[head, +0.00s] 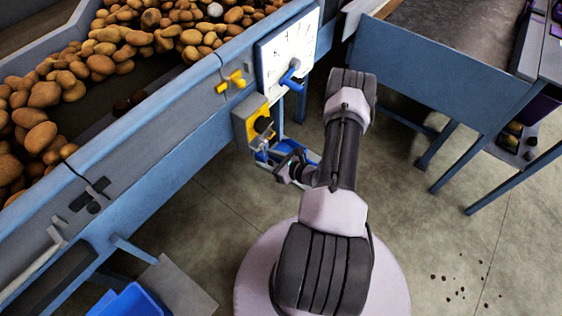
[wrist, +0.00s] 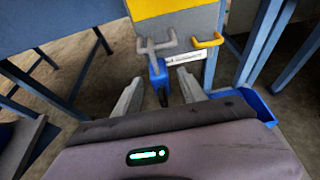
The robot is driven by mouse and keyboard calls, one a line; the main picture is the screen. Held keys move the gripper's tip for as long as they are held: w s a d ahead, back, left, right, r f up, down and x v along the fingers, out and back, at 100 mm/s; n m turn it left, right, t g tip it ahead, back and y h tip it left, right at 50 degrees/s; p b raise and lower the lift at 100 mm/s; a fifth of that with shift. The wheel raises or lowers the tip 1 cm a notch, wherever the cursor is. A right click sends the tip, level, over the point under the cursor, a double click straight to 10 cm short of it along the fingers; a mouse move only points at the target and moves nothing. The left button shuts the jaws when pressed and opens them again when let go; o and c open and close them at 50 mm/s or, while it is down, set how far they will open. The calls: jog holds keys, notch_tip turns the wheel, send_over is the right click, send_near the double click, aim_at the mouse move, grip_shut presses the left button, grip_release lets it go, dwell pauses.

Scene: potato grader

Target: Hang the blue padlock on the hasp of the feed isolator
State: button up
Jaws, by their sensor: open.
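The feed isolator (head: 244,123) is a grey box with a yellow face and a dark knob on the side of the blue machine frame. Its lower part (wrist: 195,22) fills the top of the wrist view. A grey bracket-like hasp (wrist: 172,44) sticks out from it. The blue padlock (wrist: 158,73) is upright directly under the hasp, its top meeting it; I cannot tell whether the shackle passes through. My gripper (wrist: 160,92) is open, with one finger on each side of the padlock and gaps visible. In the head view my gripper (head: 290,168) is just below the isolator.
A yellow hook (wrist: 208,41) is right of the hasp, and a blue tray (wrist: 256,106) lies low at right. A white dial panel (head: 287,50) with a blue handle and a yellow handle (head: 232,81) are above the isolator.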

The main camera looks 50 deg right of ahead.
jog(key=p+v, duration=0.4)
jog(key=v, duration=1.2)
jog(key=w+a+r+n+g+y, duration=0.25)
jog(key=w+r+n, duration=0.2)
jog(key=r, duration=0.25)
jog(key=w+a+r+n+g+y, duration=0.1)
jog(key=w+a+r+n+y, duration=0.3)
jog(key=r, duration=0.4)
jog(key=w+a+r+n+g, duration=0.2)
jog(key=a+r+n+g, duration=0.3)
jog(key=a+r+n, duration=0.5)
jog(key=s+a+r+n+h, duration=0.2)
jog(key=s+a+r+n, duration=0.3)
jog(key=a+r+n, duration=0.1)
jog(key=s+a+r+n+h, duration=0.3)
jog(key=s+a+r+n, duration=0.2)
jog(key=a+r, duration=0.3)
notch_tip(320, 180, up, 3)
jog(key=shift+s+a+f+n+t+h, duration=0.1)
jog(key=shift+s+a+n+t+h, duration=0.1)
jog(key=shift+a+n+t+h, duration=0.25)
